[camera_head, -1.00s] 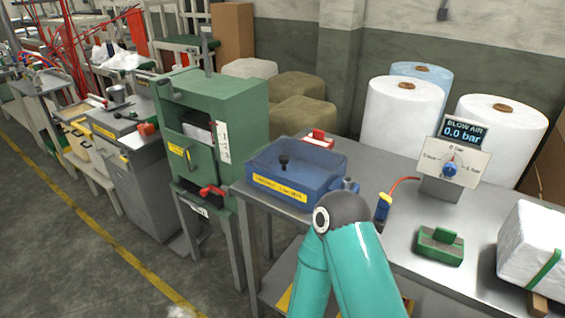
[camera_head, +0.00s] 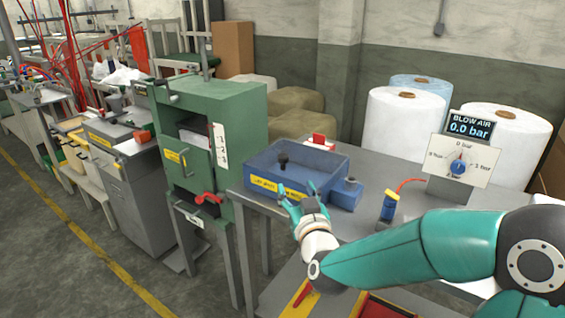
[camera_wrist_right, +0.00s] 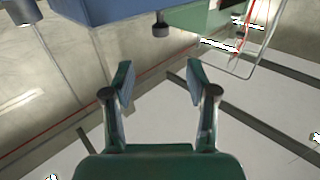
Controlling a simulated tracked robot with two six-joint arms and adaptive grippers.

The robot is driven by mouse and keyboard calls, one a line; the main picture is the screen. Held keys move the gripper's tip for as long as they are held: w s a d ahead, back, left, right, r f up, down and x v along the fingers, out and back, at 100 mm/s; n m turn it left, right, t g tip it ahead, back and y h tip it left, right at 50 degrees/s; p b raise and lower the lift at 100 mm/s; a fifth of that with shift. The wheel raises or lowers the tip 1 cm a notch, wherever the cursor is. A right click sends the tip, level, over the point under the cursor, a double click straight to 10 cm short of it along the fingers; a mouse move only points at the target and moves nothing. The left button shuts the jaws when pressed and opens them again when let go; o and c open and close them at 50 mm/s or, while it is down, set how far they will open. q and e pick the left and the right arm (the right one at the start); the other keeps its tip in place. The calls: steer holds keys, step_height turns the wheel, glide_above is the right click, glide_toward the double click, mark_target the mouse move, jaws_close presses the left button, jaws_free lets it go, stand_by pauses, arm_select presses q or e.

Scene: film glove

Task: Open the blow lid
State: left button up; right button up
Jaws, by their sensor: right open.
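The blow box (camera_head: 262,172) is a blue open-looking tray with a yellow label on its front and a black knob (camera_head: 283,160) standing in its middle. I cannot tell the lid apart from the box. My right gripper (camera_head: 298,190) is at the box's front right side, open and empty. In the right wrist view the open fingers (camera_wrist_right: 160,75) point toward the blue box (camera_wrist_right: 125,8) and a dark knob (camera_wrist_right: 161,26), with a gap between. My left gripper does not show.
A blow air panel (camera_head: 459,158) reading 0.0 bar stands to the right on the grey table (camera_head: 400,175). A yellow-and-blue bottle-like part (camera_head: 389,205) sits nearer. A green press cabinet (camera_head: 238,120) with a red handle stands close on the left. White rolls (camera_head: 403,120) stand behind.

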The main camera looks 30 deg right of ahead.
mark_target(284, 163)
steer(key=p+x, duration=0.3)
steer(key=x, duration=1.2)
steer(key=shift+w+f, duration=0.1)
